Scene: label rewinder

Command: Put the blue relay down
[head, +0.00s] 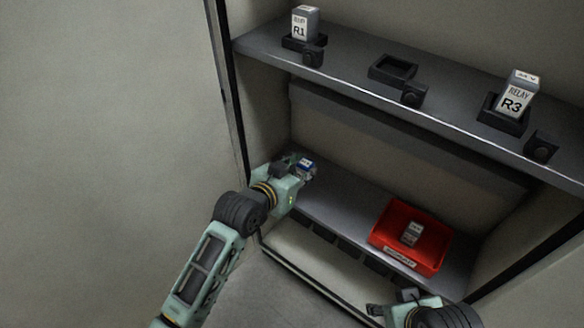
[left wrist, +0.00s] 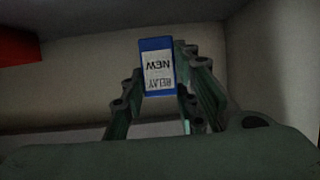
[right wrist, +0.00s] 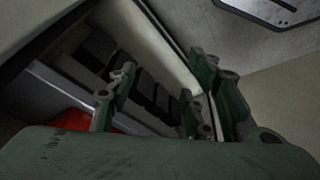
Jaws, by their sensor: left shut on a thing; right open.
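The blue relay (head: 305,164) is between the fingers of my left gripper (head: 303,170), above the left part of the lower shelf. In the left wrist view the blue relay (left wrist: 156,68) shows a white label reading "RELAY NEW", upside down, and my left gripper (left wrist: 158,88) is shut on it. Whether the relay touches the shelf cannot be told. My right gripper (head: 392,305) is open and empty at the bottom of the head view, in front of the lower shelf. The right gripper (right wrist: 155,100) also shows in the right wrist view with nothing between its fingers.
A red bin (head: 441,246) with a grey relay (head: 412,233) in it stands on the lower shelf (head: 345,205). On the upper shelf, relay R1 (head: 305,22) and relay R3 (head: 518,95) sit in sockets, R3 tilted. The middle socket (head: 392,69) is empty. Bare shelf lies left of the bin.

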